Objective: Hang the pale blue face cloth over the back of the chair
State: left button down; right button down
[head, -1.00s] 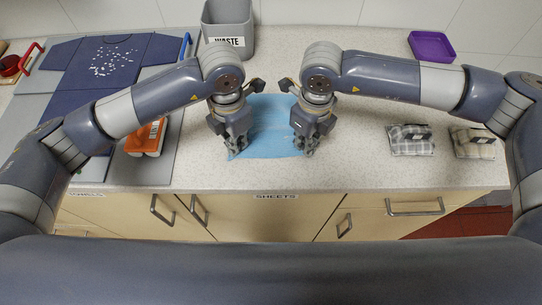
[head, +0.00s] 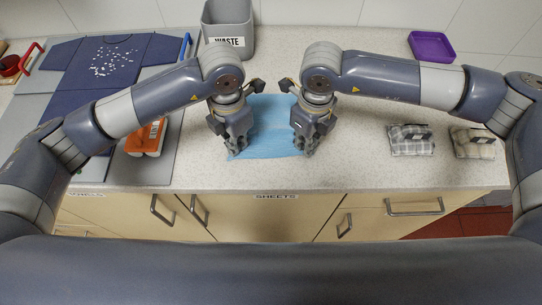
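The pale blue face cloth (head: 272,140) lies spread on the speckled worktop between and partly under my two grippers. My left gripper (head: 236,148) points down at the cloth's left near corner. My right gripper (head: 308,147) points down at its right near corner. The fingers hide both near corners, so I cannot tell whether either gripper is shut on the cloth. No chair is in view.
A grey waste bin (head: 229,28) stands behind the cloth. A dark blue garment (head: 75,97) lies on a grey board at left, with an orange-and-white item (head: 146,138). Folded checked cloths (head: 411,139) and a purple tray (head: 432,46) are at right.

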pick_arm(q)
jog(key=shift+r, duration=0.15)
pick_arm(e)
jog(key=shift+r, duration=0.1)
dwell(0.3)
